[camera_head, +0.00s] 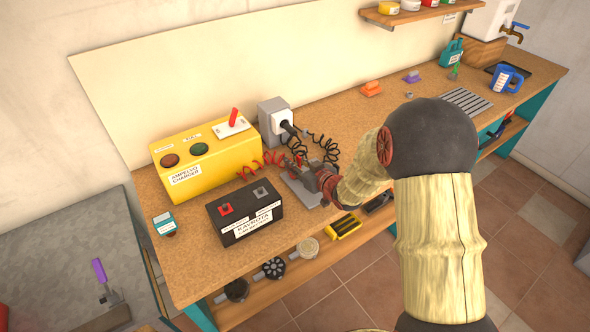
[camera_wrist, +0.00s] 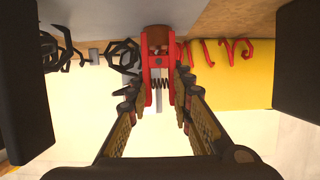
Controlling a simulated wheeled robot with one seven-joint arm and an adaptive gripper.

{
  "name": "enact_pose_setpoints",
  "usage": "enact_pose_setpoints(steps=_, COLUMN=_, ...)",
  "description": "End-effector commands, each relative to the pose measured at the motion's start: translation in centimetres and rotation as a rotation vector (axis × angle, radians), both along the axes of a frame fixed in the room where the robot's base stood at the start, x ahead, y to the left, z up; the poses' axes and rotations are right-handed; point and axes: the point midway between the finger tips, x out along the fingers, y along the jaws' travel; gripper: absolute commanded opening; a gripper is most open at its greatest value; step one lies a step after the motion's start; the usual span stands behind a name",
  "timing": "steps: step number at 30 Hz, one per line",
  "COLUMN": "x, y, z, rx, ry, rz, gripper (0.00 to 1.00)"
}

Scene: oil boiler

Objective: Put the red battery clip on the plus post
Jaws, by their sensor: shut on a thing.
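The black battery (camera_head: 246,228) stands on the workbench with a red post (camera_head: 225,209) at its left and a grey post (camera_head: 260,191) at its right. My gripper (camera_head: 314,178) is to the right of the battery, low over a grey plate. In the wrist view, my gripper (camera_wrist: 158,92) is shut on the red battery clip (camera_wrist: 146,78), with a spring between the clip's handles. The clip is apart from the battery, and its jaws point away from me.
The yellow charger (camera_head: 203,161) stands behind the battery, with a coiled red cable (camera_head: 262,162) running from it. A grey socket box (camera_head: 273,121) and a coiled black cable (camera_head: 328,147) are behind my gripper. A small teal device (camera_head: 164,224) lies left of the battery.

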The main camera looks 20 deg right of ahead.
Motion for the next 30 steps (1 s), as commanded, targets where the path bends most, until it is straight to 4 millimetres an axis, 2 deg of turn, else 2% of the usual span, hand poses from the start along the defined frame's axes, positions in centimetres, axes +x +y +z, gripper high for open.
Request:
enact_pose_setpoints(steps=11, x=0.0, y=0.0, z=0.2, rx=0.0, ry=-0.001, rz=0.0, gripper=0.0)
enact_pose_setpoints(steps=16, x=0.0, y=0.0, z=1.5, rx=0.0, ry=-0.002, rz=0.0, gripper=0.0)
enact_pose_setpoints(steps=21, x=-0.3, y=-0.2, z=4.2, rx=-0.001, ry=-0.003, rz=-0.002, gripper=0.0)
enact_pose_setpoints(steps=30, x=-5.8, y=-2.1, z=10.2, rx=-0.001, ry=-0.002, rz=-0.004, gripper=0.0)
